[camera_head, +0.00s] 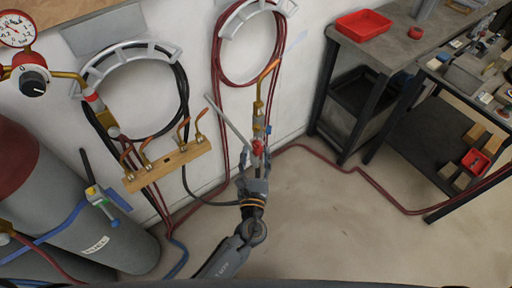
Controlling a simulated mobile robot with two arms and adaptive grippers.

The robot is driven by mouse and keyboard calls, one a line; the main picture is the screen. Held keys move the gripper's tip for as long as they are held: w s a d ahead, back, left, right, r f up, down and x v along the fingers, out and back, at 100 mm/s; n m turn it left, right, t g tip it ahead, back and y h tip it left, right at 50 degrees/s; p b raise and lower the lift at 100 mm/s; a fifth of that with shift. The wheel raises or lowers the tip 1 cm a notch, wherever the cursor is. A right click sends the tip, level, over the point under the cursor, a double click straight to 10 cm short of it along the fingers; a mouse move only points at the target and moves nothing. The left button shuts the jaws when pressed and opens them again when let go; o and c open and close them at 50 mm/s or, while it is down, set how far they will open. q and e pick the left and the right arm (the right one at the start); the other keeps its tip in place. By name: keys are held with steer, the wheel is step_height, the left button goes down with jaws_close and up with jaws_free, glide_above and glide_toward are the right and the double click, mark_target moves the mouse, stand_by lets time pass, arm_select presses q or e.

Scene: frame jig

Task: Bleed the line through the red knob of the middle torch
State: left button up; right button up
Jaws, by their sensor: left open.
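A torch (259,115) with a brass body and an orange copper tip stands roughly upright in front of the wall, centre of view. A red knob (258,147) sits at its lower end. I cannot tell for sure that this is the middle torch. My left gripper (254,165) reaches up from below, its fingers open around the torch's lower end just under the red knob. Contact with the knob cannot be made out. A thin grey rod (229,122) slants beside the torch. My right gripper is not in view.
A wooden rack (168,166) with several copper-coloured hooks or tips is on the wall at left. Grey gas cylinders (72,205) and a pressure gauge (15,29) stand further left. A red hose (345,170) crosses the floor.

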arm_select(q)
steer(key=shift+w+d, duration=0.1)
steer(key=shift+w, duration=0.85)
jaws_close()
